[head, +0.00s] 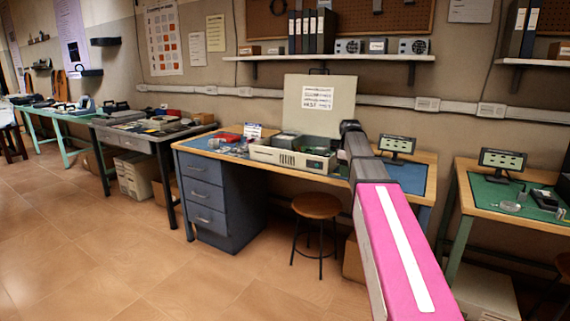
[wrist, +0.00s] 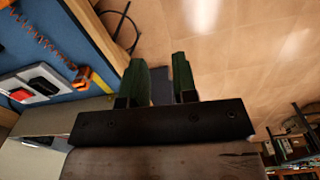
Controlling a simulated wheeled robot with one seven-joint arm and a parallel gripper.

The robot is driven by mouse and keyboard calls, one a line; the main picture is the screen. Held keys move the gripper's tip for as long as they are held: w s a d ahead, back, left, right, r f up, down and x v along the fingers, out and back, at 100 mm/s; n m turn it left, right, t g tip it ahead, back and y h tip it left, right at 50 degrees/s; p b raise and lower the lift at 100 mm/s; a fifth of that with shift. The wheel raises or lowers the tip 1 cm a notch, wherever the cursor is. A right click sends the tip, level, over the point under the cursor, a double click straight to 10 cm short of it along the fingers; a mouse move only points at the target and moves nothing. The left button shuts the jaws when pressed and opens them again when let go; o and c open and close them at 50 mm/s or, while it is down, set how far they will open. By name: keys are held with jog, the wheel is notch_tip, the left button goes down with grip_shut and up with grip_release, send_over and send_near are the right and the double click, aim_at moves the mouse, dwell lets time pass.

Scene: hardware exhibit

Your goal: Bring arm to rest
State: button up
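My gripper (wrist: 159,78) shows in the wrist view with two dark green fingers standing apart. I see nothing held between them; a grey-blue patch shows in the gap, and I cannot tell what it is. My pink arm with a white stripe (head: 398,245) stretches forward in the head view, in front of the middle workbench (head: 424,158). Its far end is dark, and the gripper's fingers cannot be made out there.
The wrist view shows a blue mat (wrist: 58,45) at left and open tiled floor (wrist: 235,50) at right. In the head view, an open case (head: 290,155) stands on the middle bench, a stool (head: 317,207) before it. Another bench (head: 480,192) stands right; floor is clear at left.

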jog(key=s+a+f+m, duration=0.3)
jog(key=s+f+m, duration=0.2)
jog(key=s+f, duration=0.8)
jog(key=s+a+f+m, duration=0.3)
jog(key=s+f+m, duration=0.3)
jog(key=s+f, duration=0.8)
notch_tip(320, 180, down, 5)
jog(key=shift+r, duration=0.1)
